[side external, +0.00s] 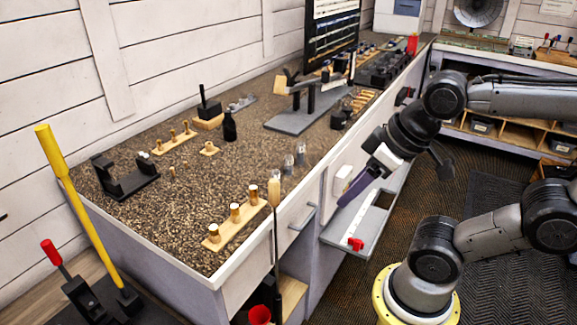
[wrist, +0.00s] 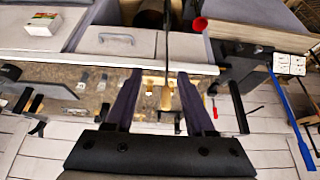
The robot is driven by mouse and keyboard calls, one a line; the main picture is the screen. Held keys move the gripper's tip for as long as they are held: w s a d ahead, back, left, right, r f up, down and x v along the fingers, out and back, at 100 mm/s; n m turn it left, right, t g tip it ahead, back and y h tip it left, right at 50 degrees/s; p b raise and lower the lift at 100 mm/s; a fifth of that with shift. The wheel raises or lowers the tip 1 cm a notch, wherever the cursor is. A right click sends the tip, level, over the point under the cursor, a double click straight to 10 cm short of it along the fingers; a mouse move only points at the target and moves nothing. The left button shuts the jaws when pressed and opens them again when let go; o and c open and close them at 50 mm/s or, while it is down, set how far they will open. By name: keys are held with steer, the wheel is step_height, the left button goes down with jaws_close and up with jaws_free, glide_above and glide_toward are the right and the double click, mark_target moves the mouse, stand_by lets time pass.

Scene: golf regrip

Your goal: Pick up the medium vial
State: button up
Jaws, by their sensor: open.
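Small clear vials stand upright near the front edge of the speckled bench top (side external: 130,225) in the side view. One vial (side external: 288,163) is nearer the camera, and another vial (side external: 300,153) stands just behind it. I cannot tell which is the medium one. My gripper (side external: 345,200) is in front of the bench, over the open drawer side, to the right of the vials and apart from them. In the wrist view my gripper (wrist: 159,75) has its two dark purple fingers spread with nothing held between them. I cannot make out the vials clearly there.
A wooden block with several copper-topped pegs (side external: 235,222) lies at the near bench edge. A dark bottle (side external: 229,126) stands farther back. A golf club shaft (side external: 275,235) rises upright at the front edge.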

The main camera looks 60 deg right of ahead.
mark_target(289, 166)
stand_by(0.4)
steer(key=shift+o, duration=0.5)
steer(key=w+d+r+m+t+h, duration=0.15)
steer(key=w+t, duration=0.25)
steer(key=w, duration=0.4)
steer(key=w+d+r+m+t, duration=0.1)
steer(key=w+r+t, duration=0.25)
steer(key=w, duration=0.45)
steer(key=d+f+m+g+h, duration=0.2)
steer(key=d+f+m+h, duration=0.25)
steer(key=d+f, duration=0.85)
steer(key=shift+n+t+h, duration=0.35)
steer(key=shift+n+h, duration=0.05)
steer(key=shift+n, duration=0.1)
steer(key=w+f, duration=0.1)
steer(key=w, duration=0.1)
steer(key=w+d+f, duration=0.1)
steer(key=w+f, duration=0.2)
steer(key=shift+w+d+f, duration=0.25)
steer(key=shift+w+f, duration=0.1)
steer(key=shift+w, duration=0.05)
steer(key=shift+a+x, duration=0.15)
steer(key=shift+x, duration=1.15)
steer(key=shift+a+x, duration=0.2)
steer(key=shift+x, duration=1.05)
steer(key=shift+w+f, duration=0.15)
